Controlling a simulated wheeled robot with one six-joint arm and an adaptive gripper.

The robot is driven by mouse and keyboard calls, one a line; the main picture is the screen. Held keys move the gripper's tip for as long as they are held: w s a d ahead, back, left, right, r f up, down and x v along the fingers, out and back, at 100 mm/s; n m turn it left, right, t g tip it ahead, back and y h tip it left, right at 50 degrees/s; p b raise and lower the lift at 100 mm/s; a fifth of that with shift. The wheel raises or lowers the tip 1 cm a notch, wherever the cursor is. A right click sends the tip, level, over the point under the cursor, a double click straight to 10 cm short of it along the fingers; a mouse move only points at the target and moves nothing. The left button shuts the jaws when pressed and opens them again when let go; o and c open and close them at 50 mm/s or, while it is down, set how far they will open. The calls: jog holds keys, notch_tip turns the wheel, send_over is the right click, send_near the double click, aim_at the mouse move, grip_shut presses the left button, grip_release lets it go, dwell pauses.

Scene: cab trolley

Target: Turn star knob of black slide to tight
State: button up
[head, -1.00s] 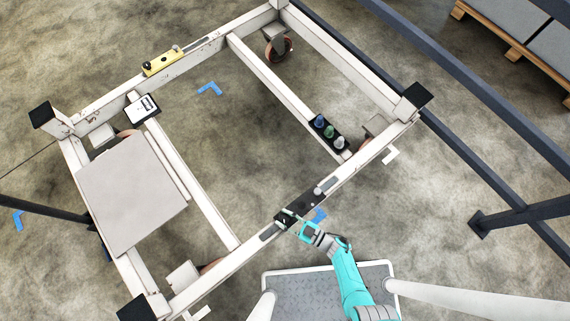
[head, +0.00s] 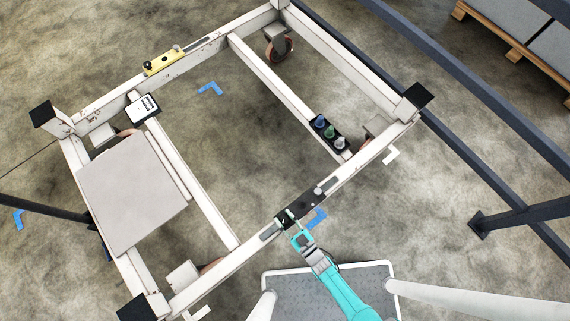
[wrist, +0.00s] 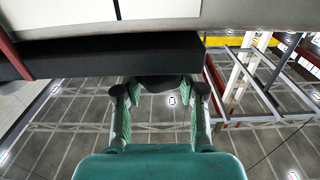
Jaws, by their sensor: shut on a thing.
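The black slide (head: 312,200) lies along the near white beam of the trolley frame. In the wrist view the slide (wrist: 110,54) is a dark block across the top, under a pale beam. A dark rounded knob (wrist: 160,82) sticks out from it between my fingertips. My gripper (head: 293,219), teal, reaches up to the left end of the slide from the near side. In the wrist view my gripper (wrist: 160,93) has one finger on each side of the knob and is shut on it. The knob's star shape and turn mark are hidden.
A yellow slide (head: 163,62) sits on the far beam. A black strip with blue, green and grey knobs (head: 329,133) lies on a cross beam. A grey plate (head: 133,190) covers the frame's left end. Dark rails (head: 485,105) run along the right.

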aim_at(284, 219)
jog(key=shift+a+m+t+h, duration=0.1)
jog(key=shift+m+t+h, duration=0.6)
jog(key=shift+m+h, duration=0.75)
jog(key=shift+m+t+h, duration=0.7)
jog(key=shift+m+h, duration=0.25)
jog(key=shift+h, duration=1)
jog(key=o, duration=1.2)
jog(key=shift+c, duration=0.2)
jog(key=shift+r, duration=0.1)
jog(key=shift+r, duration=4.95)
